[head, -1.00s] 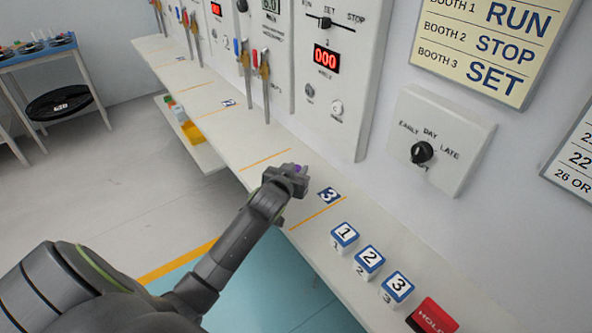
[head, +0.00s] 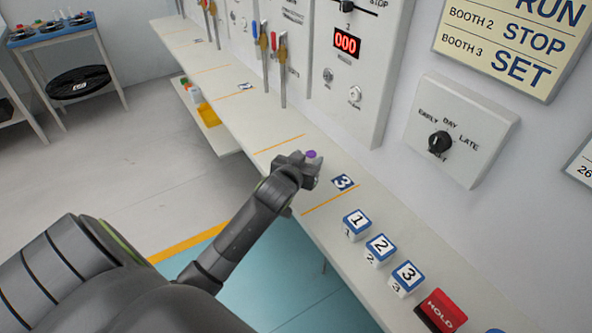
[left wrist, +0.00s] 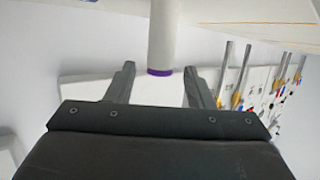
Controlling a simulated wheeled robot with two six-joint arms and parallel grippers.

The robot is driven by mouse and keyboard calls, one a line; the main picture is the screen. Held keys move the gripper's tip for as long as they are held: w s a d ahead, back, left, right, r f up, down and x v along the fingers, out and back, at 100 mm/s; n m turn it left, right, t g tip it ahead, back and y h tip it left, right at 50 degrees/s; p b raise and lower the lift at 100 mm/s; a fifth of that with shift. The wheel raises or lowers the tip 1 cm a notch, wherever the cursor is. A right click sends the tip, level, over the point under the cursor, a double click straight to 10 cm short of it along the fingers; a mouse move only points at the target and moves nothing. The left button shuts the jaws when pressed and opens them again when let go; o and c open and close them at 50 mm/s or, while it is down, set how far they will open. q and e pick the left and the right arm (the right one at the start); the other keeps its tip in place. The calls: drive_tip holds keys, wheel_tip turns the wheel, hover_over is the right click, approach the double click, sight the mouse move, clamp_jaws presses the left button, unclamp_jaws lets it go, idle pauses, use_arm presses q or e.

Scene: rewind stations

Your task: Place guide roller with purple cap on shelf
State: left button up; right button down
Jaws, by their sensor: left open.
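The guide roller's purple cap (head: 311,154) shows just at the tip of my left gripper (head: 306,166), over the white shelf (head: 270,118) at the booth 3 section. In the left wrist view the roller is a pale cylinder (left wrist: 163,35) with a purple end (left wrist: 160,71). It lies between my two open fingers, with a gap on each side. The roller's body is hidden behind the gripper in the head view, and its far end is cut off in the wrist view. My right gripper is not in view.
A blue "3" label (head: 342,183) lies on the shelf right of the gripper. Numbered blocks (head: 356,223) and a red HOLD block (head: 440,310) stand nearer. Levers (head: 282,70) and a panel reading 000 (head: 347,43) are behind. A blue-topped cart (head: 52,34) stands far left.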

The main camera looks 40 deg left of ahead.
use_arm(q)
drive_tip(key=v, duration=0.9)
idle(0.3)
